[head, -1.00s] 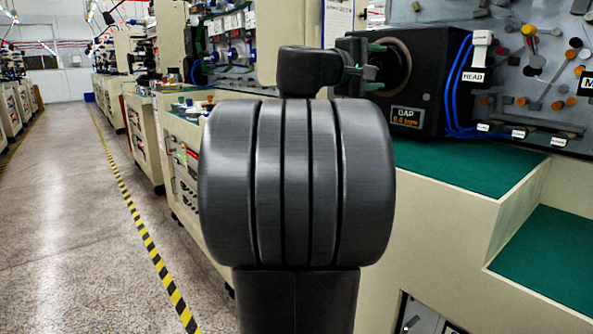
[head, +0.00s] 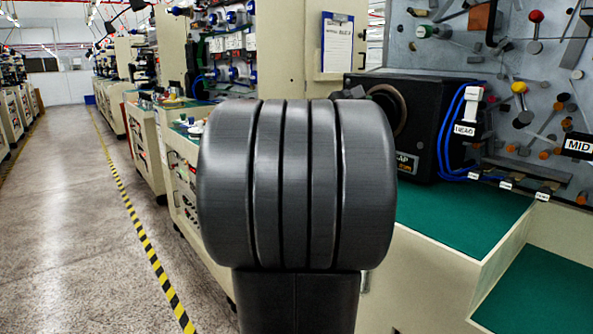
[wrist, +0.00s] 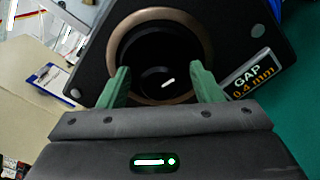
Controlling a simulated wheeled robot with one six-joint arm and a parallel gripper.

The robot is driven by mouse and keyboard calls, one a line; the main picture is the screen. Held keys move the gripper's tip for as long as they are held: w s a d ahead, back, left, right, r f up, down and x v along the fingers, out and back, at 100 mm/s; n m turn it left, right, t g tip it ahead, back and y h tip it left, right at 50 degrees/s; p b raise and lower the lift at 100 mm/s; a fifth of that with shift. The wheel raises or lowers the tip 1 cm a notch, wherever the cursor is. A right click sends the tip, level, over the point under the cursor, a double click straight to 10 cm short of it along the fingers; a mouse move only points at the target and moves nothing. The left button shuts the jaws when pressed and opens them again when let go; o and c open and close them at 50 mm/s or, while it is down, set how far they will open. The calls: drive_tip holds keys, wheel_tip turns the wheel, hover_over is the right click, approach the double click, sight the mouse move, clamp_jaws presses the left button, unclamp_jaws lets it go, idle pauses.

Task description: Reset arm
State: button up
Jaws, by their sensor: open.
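My gripper (wrist: 162,90) shows in the wrist view with its two green fingers spread apart. Nothing is between them. Beyond the fingers is a black box with a round opening ringed in brown (wrist: 202,35) and a label reading "GAP 0.4 mm" (wrist: 250,82). In the head view the same black box (head: 428,115) stands on the green bench top, right of my dark arm. My arm's large rounded link fills the middle of that view and hides the gripper fingers and part of the box's left side.
A green-topped bench (head: 450,215) with a lower step (head: 545,290) lies at right. A grey panel (head: 430,55) holds several pins and knobs behind it. Blue cables (head: 445,130) run from the box. At left, an aisle floor (head: 80,220) with a yellow-black stripe is clear.

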drive_tip(key=n+p, duration=0.1)
drive_tip(key=p, duration=0.1)
drive_tip(key=n+p, duration=0.2)
drive_tip(key=shift+r, duration=0.25)
drive_tip(key=shift+f+n+p, duration=0.1)
drive_tip(key=shift+n+p, duration=0.5)
drive_tip(key=shift+p, duration=0.15)
drive_tip(key=shift+f, duration=0.15)
